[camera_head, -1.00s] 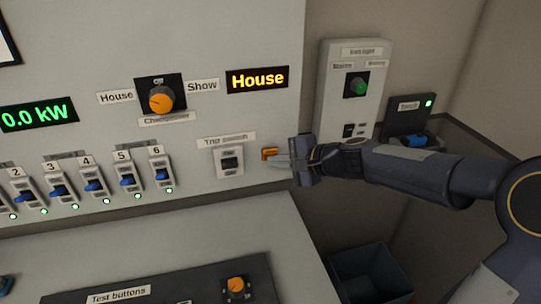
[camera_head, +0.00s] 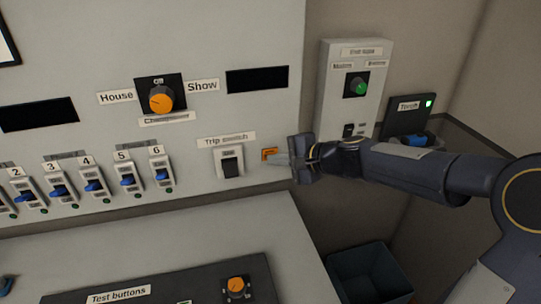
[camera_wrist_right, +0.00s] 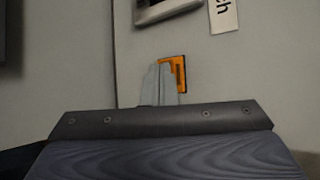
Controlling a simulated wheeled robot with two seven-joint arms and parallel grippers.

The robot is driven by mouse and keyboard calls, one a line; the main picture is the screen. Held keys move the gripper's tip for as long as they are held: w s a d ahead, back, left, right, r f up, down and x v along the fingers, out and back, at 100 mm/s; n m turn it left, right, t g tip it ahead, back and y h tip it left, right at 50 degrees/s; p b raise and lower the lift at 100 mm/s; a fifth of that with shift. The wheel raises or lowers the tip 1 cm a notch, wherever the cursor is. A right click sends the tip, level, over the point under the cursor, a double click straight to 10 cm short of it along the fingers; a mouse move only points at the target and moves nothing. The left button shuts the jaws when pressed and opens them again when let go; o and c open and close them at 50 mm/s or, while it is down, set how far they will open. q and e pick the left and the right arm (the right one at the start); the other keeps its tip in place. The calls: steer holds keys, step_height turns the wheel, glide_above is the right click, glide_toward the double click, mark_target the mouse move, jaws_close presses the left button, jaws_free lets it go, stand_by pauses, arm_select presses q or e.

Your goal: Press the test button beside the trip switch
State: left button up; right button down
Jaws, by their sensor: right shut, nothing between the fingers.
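The orange test button (camera_head: 269,153) sits on the grey panel just right of the trip switch (camera_head: 231,165), a dark rocker in a white frame under the "Trip switch" label (camera_head: 226,140). My right gripper (camera_head: 279,159) is shut and empty, with its fingertips at the button. In the right wrist view the closed fingers (camera_wrist_right: 158,85) overlap the left part of the orange button (camera_wrist_right: 177,72) and seem to touch it. The switch's white frame (camera_wrist_right: 165,8) shows at the top there. My left gripper is not in view.
Numbered breakers (camera_head: 93,187) with blue levers line the panel at left. An orange House/Show knob (camera_head: 161,99) is above. Both displays (camera_head: 257,79) are dark. A grey box with a green knob (camera_head: 357,87) and a blue bin (camera_head: 368,272) are at right.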

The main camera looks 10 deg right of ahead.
steer(key=shift+s, duration=0.1)
steer(key=shift+s+b, duration=0.35)
steer(key=shift+s, duration=0.25)
steer(key=shift+s+d+b, duration=0.15)
steer(key=shift+s+b, duration=0.7)
steer(key=shift+s, duration=1.65)
